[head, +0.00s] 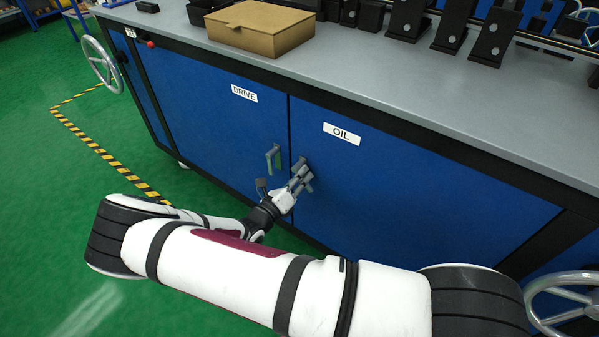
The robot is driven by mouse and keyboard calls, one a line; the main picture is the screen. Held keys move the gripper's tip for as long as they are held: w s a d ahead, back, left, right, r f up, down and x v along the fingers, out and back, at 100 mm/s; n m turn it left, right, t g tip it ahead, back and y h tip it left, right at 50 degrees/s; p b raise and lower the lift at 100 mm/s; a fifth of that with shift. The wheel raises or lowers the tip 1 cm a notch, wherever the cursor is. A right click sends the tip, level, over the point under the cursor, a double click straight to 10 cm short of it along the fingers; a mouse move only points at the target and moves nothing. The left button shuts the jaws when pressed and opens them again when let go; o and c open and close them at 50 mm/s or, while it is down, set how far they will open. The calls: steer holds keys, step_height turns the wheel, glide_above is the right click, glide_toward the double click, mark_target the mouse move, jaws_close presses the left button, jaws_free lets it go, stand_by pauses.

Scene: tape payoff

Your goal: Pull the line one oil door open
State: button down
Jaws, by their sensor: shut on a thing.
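The oil door (420,185) is a blue cabinet panel with a white OIL label (342,133). It looks closed, flush with the drive door beside it. The oil door handle (300,162) is a grey bar near the door's left edge, partly hidden by my gripper. My gripper (302,176) is at this handle and shut on it. My white arm crosses the front of the cabinet from the lower right.
The drive door (215,120), with its own grey handle (273,158), is just left. A cardboard box (261,28) and black parts stand on the grey worktop (350,68). Handwheels are at the left (102,65) and lower right (566,306). Green floor (60,190) is clear at left.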

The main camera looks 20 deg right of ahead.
steer(key=n, duration=0.2)
steer(key=r+n+p, duration=0.1)
steer(key=n, duration=0.1)
steer(key=shift+s+n, duration=0.1)
steer(key=shift+n, duration=0.2)
steer(key=shift+s+r+n+p, duration=0.1)
steer(key=shift+r+n+p, duration=0.15)
steer(key=shift+n, duration=0.75)
steer(key=shift+r+n+p, duration=0.15)
steer(key=shift+n+p, duration=0.15)
steer(key=shift+n, duration=0.7)
steer(key=s+a+n+t+y+p, duration=0.2)
steer(key=s+a+y+p, duration=0.1)
steer(key=s+a, duration=0.4)
steer(key=s+a+n+t+y+p, duration=0.3)
steer(key=s+a, duration=0.4)
steer(key=s, duration=0.5)
steer(key=shift+s+a, duration=0.2)
steer(key=shift+s, duration=0.1)
steer(key=shift+f, duration=0.1)
